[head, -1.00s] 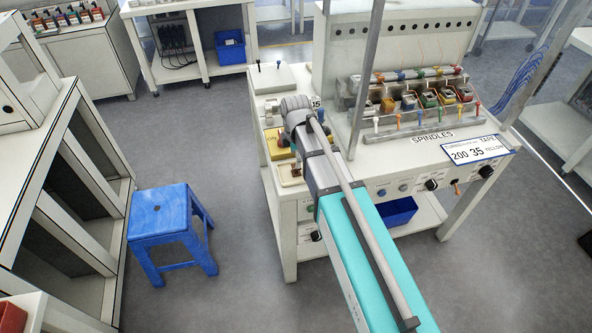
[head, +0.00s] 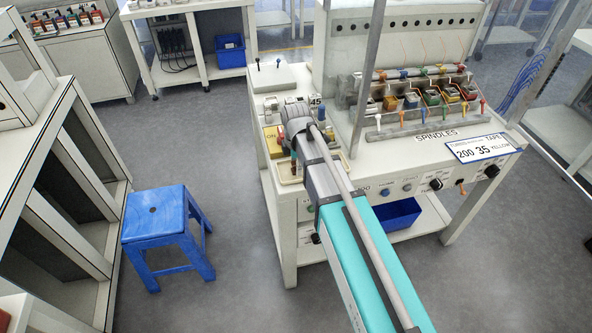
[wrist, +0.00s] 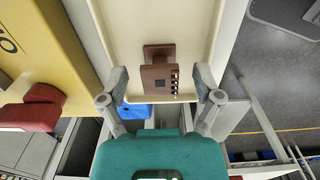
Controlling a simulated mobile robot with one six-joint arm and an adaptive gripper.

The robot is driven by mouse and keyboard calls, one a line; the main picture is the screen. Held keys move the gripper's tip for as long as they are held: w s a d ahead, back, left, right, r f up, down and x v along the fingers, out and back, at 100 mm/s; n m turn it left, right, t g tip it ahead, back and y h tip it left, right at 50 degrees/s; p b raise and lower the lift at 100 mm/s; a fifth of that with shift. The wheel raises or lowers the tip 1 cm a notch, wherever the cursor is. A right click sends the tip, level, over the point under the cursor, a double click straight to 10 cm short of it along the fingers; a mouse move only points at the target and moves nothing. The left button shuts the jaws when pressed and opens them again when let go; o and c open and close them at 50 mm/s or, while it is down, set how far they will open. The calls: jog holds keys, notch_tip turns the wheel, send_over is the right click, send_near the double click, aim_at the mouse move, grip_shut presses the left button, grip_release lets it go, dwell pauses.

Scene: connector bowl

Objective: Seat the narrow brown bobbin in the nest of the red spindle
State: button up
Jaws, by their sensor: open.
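A narrow brown bobbin (wrist: 160,80) lies on a cream tray (wrist: 207,28) in the wrist view. My gripper (wrist: 162,88) is open, with one grey finger on each side of the bobbin and a gap to both. The spindle row stands behind the SPINDLES label, with coloured parts and pegs. A red peg (head: 482,105) is at its right end; the red spindle's nest is too small to make out.
A yellow box (head: 273,142) stands left of my wrist; it also shows in the wrist view (wrist: 45,45), with a red part (wrist: 35,110) beside it. A clear panel and metal post (head: 366,80) stand between my wrist and the spindles. A blue stool (head: 155,215) is on the floor left.

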dwell(0.5)
jog(key=c, duration=1)
